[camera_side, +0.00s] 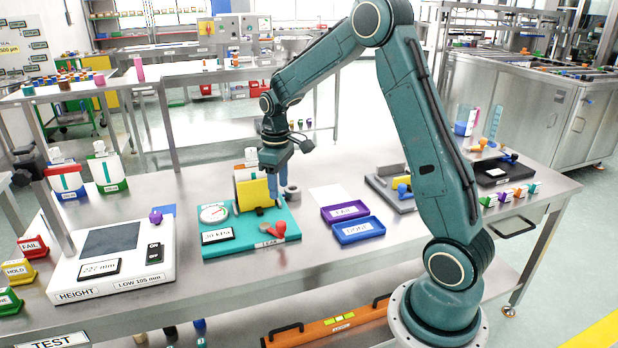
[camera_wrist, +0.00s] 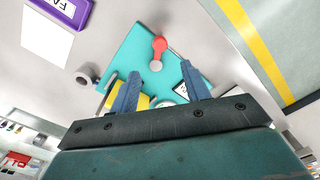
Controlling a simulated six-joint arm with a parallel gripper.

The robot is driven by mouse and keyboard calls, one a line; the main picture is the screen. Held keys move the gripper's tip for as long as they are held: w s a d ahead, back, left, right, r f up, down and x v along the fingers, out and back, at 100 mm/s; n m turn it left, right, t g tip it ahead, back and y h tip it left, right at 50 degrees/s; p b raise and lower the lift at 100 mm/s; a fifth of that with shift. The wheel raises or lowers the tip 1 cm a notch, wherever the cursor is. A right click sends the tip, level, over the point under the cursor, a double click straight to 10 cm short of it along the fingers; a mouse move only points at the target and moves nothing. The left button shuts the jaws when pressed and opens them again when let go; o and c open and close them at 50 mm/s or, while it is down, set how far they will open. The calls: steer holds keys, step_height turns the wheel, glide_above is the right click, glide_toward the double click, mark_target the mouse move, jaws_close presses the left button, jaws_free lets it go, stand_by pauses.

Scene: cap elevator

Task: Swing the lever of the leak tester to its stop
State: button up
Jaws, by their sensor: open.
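The leak tester's teal base (camera_side: 222,248) stands mid-table in the side view, with a round gauge (camera_side: 214,213), a "30 kPa" display and a LEAK label. Its red lever (camera_side: 279,231) sits near the front right corner, beside a round grey disc. A yellow block (camera_side: 253,193) stands at the tester's back. My gripper (camera_side: 279,190) is open and points down beside the yellow block, above and behind the lever. In the wrist view my gripper (camera_wrist: 160,70) has its blue fingers apart; the red lever (camera_wrist: 159,44) shows beyond the tips, not between them. The gauge is partly hidden there.
A height gauge (camera_side: 70,282) with a dark plate and a purple knob stands left. Purple (camera_side: 345,212) and blue (camera_side: 357,230) trays lie right of the tester. A grey cylinder (camera_side: 292,194) stands close behind my fingers. Bare table lies in front of the tester.

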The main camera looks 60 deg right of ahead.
mark_target(281, 222)
step_height(281, 222, down, 12)
steer(key=shift+r, duration=0.15)
stand_by(0.4)
steer(key=shift+c, duration=0.2)
jaws_close()
